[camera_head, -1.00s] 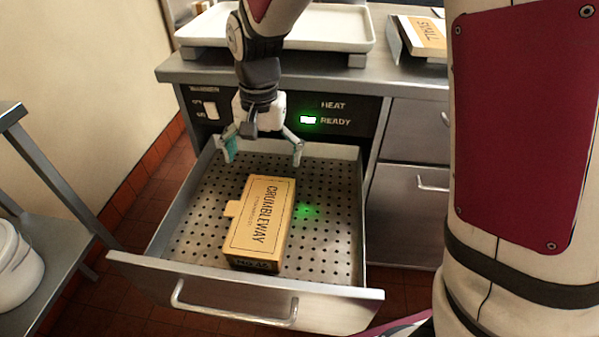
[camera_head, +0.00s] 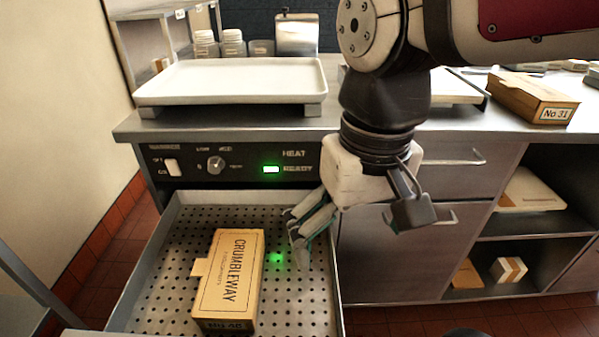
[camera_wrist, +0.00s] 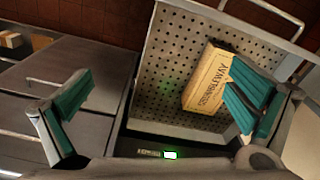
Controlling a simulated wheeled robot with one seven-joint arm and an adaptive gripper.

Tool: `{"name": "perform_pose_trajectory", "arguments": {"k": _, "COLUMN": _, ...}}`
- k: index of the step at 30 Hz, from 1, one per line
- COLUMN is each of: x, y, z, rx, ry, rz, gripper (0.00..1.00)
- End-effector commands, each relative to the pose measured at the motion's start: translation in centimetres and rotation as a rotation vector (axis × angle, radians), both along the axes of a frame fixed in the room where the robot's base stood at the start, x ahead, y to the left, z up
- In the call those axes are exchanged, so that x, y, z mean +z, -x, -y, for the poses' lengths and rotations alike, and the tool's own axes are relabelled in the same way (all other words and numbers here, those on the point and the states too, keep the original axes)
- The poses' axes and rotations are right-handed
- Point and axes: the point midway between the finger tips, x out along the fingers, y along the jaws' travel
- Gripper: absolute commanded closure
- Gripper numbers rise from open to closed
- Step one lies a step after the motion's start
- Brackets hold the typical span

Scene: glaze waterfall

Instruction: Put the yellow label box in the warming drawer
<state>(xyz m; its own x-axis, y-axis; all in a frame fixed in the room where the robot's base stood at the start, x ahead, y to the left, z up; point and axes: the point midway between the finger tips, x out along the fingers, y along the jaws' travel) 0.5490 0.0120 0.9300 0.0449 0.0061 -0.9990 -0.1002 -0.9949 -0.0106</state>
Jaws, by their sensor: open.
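The warming drawer (camera_head: 320,303) is pulled open, with a perforated metal floor. A yellow box lettered CRUMBLEWAY (camera_head: 229,280) lies flat in it, left of the middle, with a small tab on its left side. It also shows in the wrist view (camera_wrist: 207,83). My gripper (camera_head: 300,232) hangs above the right side of the drawer, apart from the box. In the wrist view its teal-padded fingers (camera_wrist: 160,108) are spread wide with nothing between them. One finger partly covers the box there.
A control panel with a green READY light (camera_head: 271,169) is above the drawer. A white tray (camera_head: 235,82) stands on the counter. A brown box marked No 31 (camera_head: 533,98) is at the right, with open shelves (camera_head: 530,225) below.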

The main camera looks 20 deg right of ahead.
Motion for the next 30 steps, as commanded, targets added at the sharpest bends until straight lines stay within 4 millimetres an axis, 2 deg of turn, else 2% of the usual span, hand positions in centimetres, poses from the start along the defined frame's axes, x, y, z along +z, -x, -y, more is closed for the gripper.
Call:
{"name": "perform_pose_trajectory", "arguments": {"k": 1, "x": 0.0, "y": 1.9, "z": 0.5, "rx": 0.014, "ry": 0.004, "rz": 0.009, "gripper": 0.0}}
{"name": "perform_pose_trajectory", "arguments": {"k": 3, "x": -0.2, "y": 3.9, "z": 0.9, "rx": 0.037, "ry": 0.008, "rz": 0.01, "gripper": 0.0}}
{"name": "perform_pose_trajectory", "arguments": {"k": 6, "x": -0.6, "y": 6.1, "z": 1.3, "rx": 0.064, "ry": 0.013, "rz": 0.011, "gripper": 0.0}}
{"name": "perform_pose_trajectory", "arguments": {"k": 9, "x": -1.0, "y": 7.3, "z": 1.5, "rx": 0.08, "ry": 0.017, "rz": 0.009, "gripper": 0.0}}
{"name": "perform_pose_trajectory", "arguments": {"k": 13, "x": -1.1, "y": 7.9, "z": 1.6, "rx": 0.088, "ry": 0.018, "rz": 0.008, "gripper": 0.0}}
{"name": "perform_pose_trajectory", "arguments": {"k": 30, "x": -1.1, "y": 7.8, "z": 1.6, "rx": 0.087, "ry": 0.018, "rz": 0.008, "gripper": 0.0}}
